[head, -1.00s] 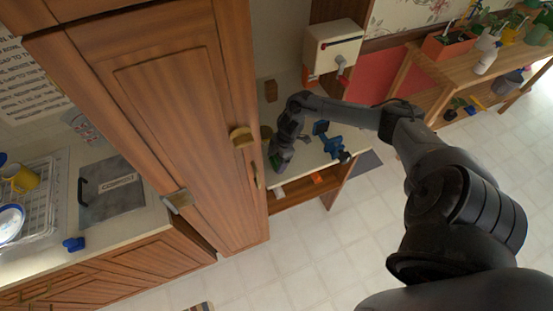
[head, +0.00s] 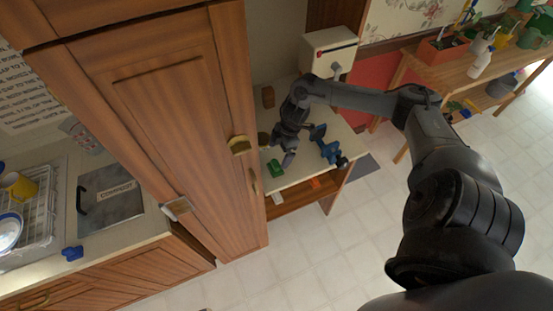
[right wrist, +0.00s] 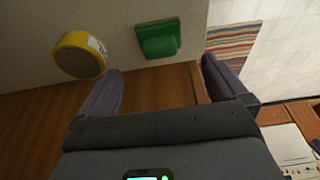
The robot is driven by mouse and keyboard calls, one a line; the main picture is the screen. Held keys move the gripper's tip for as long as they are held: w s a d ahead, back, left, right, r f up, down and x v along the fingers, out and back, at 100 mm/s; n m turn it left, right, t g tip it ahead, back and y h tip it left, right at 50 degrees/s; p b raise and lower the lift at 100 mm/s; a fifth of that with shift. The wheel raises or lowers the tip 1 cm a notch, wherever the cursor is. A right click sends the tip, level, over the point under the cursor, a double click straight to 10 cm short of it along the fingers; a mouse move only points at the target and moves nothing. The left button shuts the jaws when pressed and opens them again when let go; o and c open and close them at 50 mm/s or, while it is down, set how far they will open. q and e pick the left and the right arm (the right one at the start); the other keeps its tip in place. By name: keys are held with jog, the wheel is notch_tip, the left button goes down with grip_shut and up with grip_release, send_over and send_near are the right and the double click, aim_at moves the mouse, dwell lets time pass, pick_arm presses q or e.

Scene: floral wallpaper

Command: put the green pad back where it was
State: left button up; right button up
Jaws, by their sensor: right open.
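The green pad (head: 276,168) lies on the pale worktop beside the tall wooden cabinet. It also shows in the right wrist view (right wrist: 158,39), beyond my fingers and apart from them. My right gripper (head: 288,160) is just to the right of the pad in the head view. In the right wrist view its two fingers (right wrist: 165,85) are spread with nothing between them. My left gripper is not in view.
A yellow-rimmed round tin (right wrist: 80,55) stands near the pad. A blue clamp-like tool (head: 328,147) is on the worktop to the right. The tall wooden cabinet (head: 170,120) borders the worktop on the left. An open shelf (head: 300,194) lies below.

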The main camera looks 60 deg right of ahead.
jog(key=shift+v, duration=1.9)
